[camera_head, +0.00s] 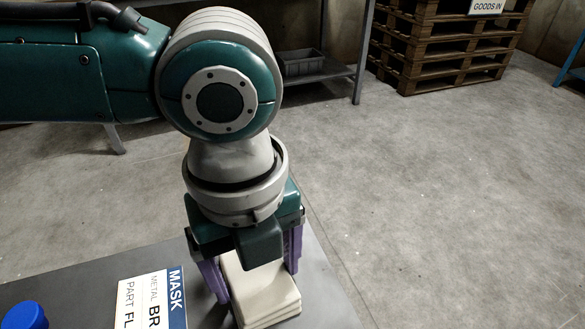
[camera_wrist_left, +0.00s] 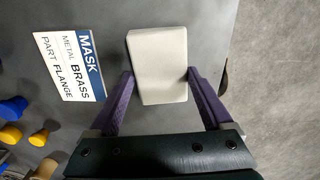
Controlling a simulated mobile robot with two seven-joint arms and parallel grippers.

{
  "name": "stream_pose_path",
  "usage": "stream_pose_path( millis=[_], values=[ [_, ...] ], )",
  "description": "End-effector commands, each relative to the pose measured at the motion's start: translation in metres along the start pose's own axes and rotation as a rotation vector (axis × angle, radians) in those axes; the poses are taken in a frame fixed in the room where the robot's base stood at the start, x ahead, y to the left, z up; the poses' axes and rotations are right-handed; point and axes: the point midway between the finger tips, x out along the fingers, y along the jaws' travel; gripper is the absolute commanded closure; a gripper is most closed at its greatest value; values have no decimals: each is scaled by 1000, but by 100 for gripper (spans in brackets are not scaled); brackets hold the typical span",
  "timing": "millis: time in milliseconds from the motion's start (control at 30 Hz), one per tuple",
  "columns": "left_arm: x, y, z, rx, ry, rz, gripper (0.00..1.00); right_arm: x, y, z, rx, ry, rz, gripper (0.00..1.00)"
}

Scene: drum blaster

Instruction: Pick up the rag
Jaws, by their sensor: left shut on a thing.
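The rag (camera_head: 268,298) is a cream, folded, block-like stack near the table's right edge in the head view. It also shows in the left wrist view (camera_wrist_left: 158,65), between the two purple fingers. My left gripper (camera_head: 254,281) points down over the rag and is shut on it, one finger on each side. The fingers also show in the left wrist view (camera_wrist_left: 159,74). I cannot tell whether the rag touches the table. My right gripper is not in view.
The grey table (camera_head: 90,268) bears a card (camera_head: 150,300) reading MASK, METAL BRASS, PART FLANGE, left of the rag. Blue and yellow knobbed items (camera_wrist_left: 12,108) lie farther left. Open floor (camera_head: 440,190) is at right. Pallets (camera_head: 440,50) and a shelf (camera_head: 310,70) stand behind.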

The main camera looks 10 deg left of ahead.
Motion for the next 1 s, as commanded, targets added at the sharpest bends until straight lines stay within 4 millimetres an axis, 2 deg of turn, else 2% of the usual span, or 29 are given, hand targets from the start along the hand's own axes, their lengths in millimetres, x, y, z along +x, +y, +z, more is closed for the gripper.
stream_pose_path(
  millis=[267,467,567,900,1000],
  values=[
    [-1,0,0,0,0,0,70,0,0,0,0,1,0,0],
    [-17,-1,0,-1,0,-3,70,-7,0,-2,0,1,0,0],
    [-35,0,0,1,0,-3,70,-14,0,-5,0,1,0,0],
    [-138,-1,1,1,-2,-6,70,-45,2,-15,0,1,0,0],
    [-162,-1,1,0,-2,-4,70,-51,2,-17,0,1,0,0]
  ],
)
